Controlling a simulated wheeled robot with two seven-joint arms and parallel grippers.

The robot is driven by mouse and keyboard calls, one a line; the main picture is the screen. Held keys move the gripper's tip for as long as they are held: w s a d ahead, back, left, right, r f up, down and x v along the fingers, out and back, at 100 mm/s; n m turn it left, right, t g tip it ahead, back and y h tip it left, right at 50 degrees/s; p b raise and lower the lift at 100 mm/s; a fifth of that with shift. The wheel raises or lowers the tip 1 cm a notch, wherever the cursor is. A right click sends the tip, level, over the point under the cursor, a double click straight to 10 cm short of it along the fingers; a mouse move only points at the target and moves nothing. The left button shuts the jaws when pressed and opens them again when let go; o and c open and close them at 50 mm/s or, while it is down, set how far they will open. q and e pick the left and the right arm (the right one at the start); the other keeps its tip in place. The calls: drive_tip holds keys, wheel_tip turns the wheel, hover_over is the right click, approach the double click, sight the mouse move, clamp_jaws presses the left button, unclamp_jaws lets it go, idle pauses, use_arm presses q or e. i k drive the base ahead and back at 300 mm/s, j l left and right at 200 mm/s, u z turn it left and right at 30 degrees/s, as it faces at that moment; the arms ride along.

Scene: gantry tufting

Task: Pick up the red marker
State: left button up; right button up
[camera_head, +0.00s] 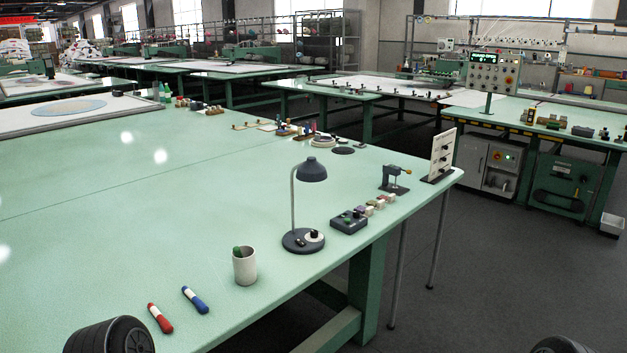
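The red marker (160,319) lies on the pale green table (120,240) near its front edge, at the lower left of the head view. It has a white band around its middle and lies at a slant. A blue marker (195,300) with a white band lies just to its right, apart from it. Dark, ribbed round parts, probably of my own arms, show at the bottom left and bottom right edges. The left one is close below the red marker, in the picture. Neither gripper's fingers are in view.
A white cup (244,267) holding something green stands right of the markers. Beyond it are a desk lamp (311,170), a dark control box (347,222) and a small clamp-like device (395,180). Much of the table's left is clear.

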sight(167, 327)
drive_tip(key=u, duration=1.15)
